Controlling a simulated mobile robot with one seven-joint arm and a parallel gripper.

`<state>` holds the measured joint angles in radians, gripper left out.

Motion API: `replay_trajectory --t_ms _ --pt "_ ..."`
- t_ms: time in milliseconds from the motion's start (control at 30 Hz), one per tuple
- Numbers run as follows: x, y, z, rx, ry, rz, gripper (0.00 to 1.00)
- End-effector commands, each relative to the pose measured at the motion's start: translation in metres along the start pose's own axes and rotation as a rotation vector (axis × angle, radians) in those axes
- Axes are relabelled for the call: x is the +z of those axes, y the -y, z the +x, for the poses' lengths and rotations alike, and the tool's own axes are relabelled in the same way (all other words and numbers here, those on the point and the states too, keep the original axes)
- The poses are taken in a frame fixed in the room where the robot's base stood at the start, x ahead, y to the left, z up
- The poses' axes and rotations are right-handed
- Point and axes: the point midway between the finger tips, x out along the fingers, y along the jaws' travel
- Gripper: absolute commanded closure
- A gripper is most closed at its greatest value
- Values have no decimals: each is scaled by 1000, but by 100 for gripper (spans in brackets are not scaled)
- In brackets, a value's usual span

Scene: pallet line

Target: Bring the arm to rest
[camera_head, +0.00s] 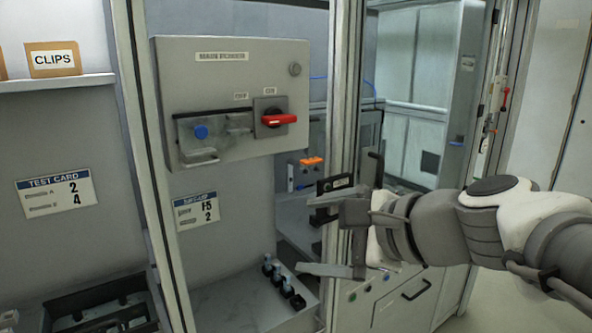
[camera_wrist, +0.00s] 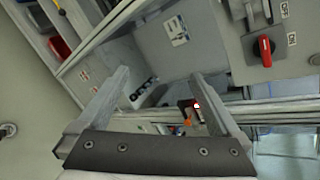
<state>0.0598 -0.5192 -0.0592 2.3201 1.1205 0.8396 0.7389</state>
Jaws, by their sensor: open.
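My arm reaches in from the right in the head view, and my gripper (camera_head: 318,236) is open in front of the cell's upright post. Its two fingers are spread apart and nothing shows between them. In the wrist view my gripper (camera_wrist: 158,95) also shows with both fingers wide apart and empty. The grey main power box (camera_head: 230,100) is above and to the left of my gripper. Its red switch handle (camera_head: 278,120) lies level, by the ON label, and my gripper is apart from it. The red handle (camera_wrist: 266,50) also shows in the wrist view.
A metal post (camera_head: 345,100) stands close behind my gripper. Several small dark-based parts (camera_head: 283,279) stand on the ledge at lower left. A black tray (camera_head: 105,305) is at bottom left. A CLIPS box (camera_head: 52,60) sits on a shelf. Open floor (camera_head: 500,300) shows at lower right.

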Motion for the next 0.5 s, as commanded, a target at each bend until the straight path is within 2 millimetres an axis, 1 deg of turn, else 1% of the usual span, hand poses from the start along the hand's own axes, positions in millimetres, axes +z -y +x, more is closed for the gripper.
replay_trajectory --t_ms 33,100,167,200,300,400,500 --pt "-4 -18 -2 55 -32 -127 0" --pt "-12 -42 -6 138 -76 -310 0" --pt "-21 -61 -11 212 -110 -466 0" --pt "-28 -73 -15 265 -131 -570 0" --pt "-47 -98 -28 398 -176 -827 0" --pt "-67 -118 -44 534 -210 -1069 0" --pt "-85 -131 -59 660 -231 -1272 0"
